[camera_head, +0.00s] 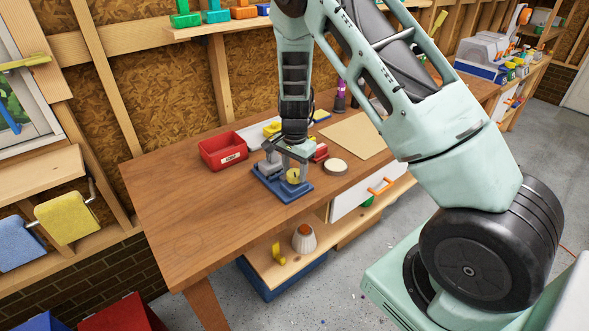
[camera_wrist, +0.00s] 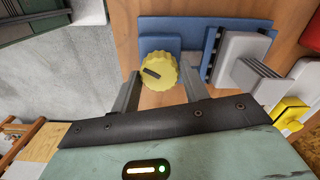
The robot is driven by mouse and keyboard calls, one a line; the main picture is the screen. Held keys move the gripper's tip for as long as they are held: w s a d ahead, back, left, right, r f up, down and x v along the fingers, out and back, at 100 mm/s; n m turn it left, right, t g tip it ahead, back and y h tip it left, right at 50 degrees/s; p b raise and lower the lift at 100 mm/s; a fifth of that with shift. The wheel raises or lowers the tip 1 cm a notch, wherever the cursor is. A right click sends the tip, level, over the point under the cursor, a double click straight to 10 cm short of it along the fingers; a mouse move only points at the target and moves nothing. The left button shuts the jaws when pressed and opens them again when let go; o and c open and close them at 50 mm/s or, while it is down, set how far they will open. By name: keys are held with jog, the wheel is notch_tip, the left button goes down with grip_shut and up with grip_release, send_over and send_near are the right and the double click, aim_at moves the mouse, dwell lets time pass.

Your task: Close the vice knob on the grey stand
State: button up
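The yellow ribbed knob (camera_wrist: 158,71) with a dark pointer mark sits on a blue block over a blue base plate (camera_wrist: 205,22). A grey vice body (camera_wrist: 241,48) stands beside it on the same base. In the head view the knob (camera_head: 293,176) is on the front side of the blue base (camera_head: 284,190), partly under my gripper (camera_head: 292,160). In the wrist view my gripper's (camera_wrist: 160,80) two fingers are apart, one on each side of the knob. The mark lies nearly level, tilted slightly. I cannot tell whether either finger touches the knob.
A red bin (camera_head: 222,150) stands behind left of the vice. A tape roll (camera_head: 336,167) and a tan board (camera_head: 350,137) lie to the right. A yellow part (camera_wrist: 290,110) is near the grey body. The wooden bench (camera_head: 190,215) is clear at the front left.

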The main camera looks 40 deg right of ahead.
jog(key=c, duration=0.4)
jog(key=shift+c, duration=0.2)
jog(key=m+p, duration=0.1)
jog(key=m, duration=0.1)
jog(key=shift+r+m, duration=0.1)
jog(key=shift+m, duration=0.3)
jog(key=shift+m+p, duration=0.6)
jog(key=shift+m, duration=0.9)
jog(key=o, duration=1)
